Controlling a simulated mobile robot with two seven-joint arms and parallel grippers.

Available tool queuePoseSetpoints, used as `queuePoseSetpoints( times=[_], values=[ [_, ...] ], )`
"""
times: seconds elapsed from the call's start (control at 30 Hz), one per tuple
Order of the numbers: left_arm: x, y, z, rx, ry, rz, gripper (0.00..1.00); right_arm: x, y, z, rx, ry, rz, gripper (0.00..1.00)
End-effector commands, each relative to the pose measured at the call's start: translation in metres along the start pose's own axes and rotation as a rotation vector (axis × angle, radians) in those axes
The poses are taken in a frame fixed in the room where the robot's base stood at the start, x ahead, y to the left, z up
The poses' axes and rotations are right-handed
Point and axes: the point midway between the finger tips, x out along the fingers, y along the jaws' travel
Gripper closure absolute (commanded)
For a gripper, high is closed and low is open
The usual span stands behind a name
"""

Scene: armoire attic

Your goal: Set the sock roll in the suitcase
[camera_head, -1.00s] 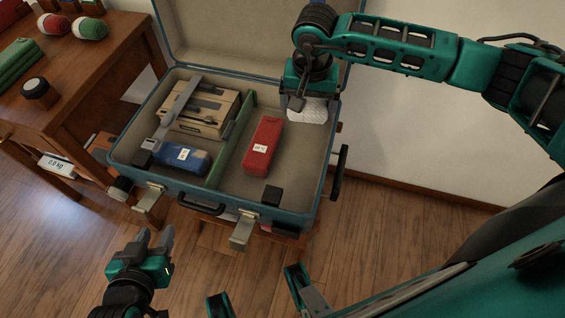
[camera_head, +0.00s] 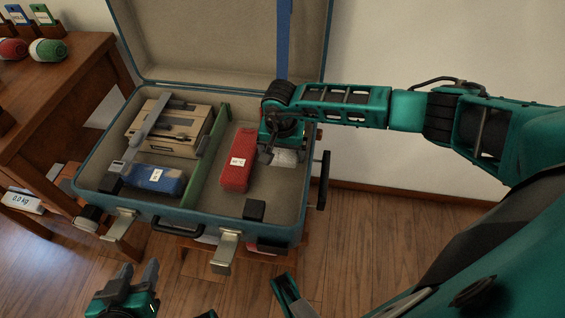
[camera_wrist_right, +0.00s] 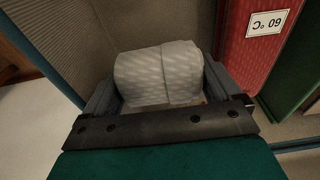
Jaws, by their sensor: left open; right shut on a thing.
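The sock roll is a pale grey-white ribbed roll (camera_wrist_right: 160,75), seen between the fingers of my right gripper (camera_wrist_right: 163,95) in the right wrist view. In the head view the sock roll (camera_head: 285,157) shows partly below the right gripper (camera_head: 268,150). That gripper is shut on it inside the right compartment of the open blue suitcase (camera_head: 275,232), beside the red pouch (camera_head: 238,160). I cannot tell whether the roll touches the suitcase floor. My left gripper (camera_head: 136,280) is open and empty, in front of the suitcase at the lower left.
A green divider (camera_head: 200,170) splits the suitcase. Its left compartment holds a beige box (camera_head: 160,125) and a blue pouch (camera_head: 155,179). A wooden table (camera_head: 60,100) with red and green rolls stands left. A black handle (camera_head: 323,180) sticks out on the right.

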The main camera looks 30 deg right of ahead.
Motion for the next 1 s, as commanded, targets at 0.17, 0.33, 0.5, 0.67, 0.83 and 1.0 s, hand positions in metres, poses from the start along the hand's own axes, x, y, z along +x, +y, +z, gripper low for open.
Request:
queuePoseSetpoints(
  times=[0.17,0.33,0.5,0.67,0.83,1.0],
  values=[
    [0.004,0.0,0.006,-0.005,0.0,-0.001,0.57,0.021,0.001,0.003,0.0,-0.002,0.001,0.39],
    [0.008,0.002,0.01,-0.011,-0.002,0.001,0.57,0.043,0.0,0.006,0.001,-0.001,0.001,0.39],
    [0.006,0.002,0.007,-0.013,0.002,0.002,0.57,0.042,0.0,0.005,0.0,0.001,0.0,0.39],
    [0.008,0.003,0.009,-0.013,0.002,0.003,0.57,0.045,0.0,0.005,0.0,0.0,0.0,0.39],
    [0.008,0.003,0.007,-0.011,0.001,0.004,0.57,0.044,0.001,0.005,0.0,0.0,0.001,0.0],
    [0.008,0.002,0.004,-0.006,0.005,0.004,0.57,0.044,0.001,0.005,0.0,0.0,0.001,0.0]
  ],
)
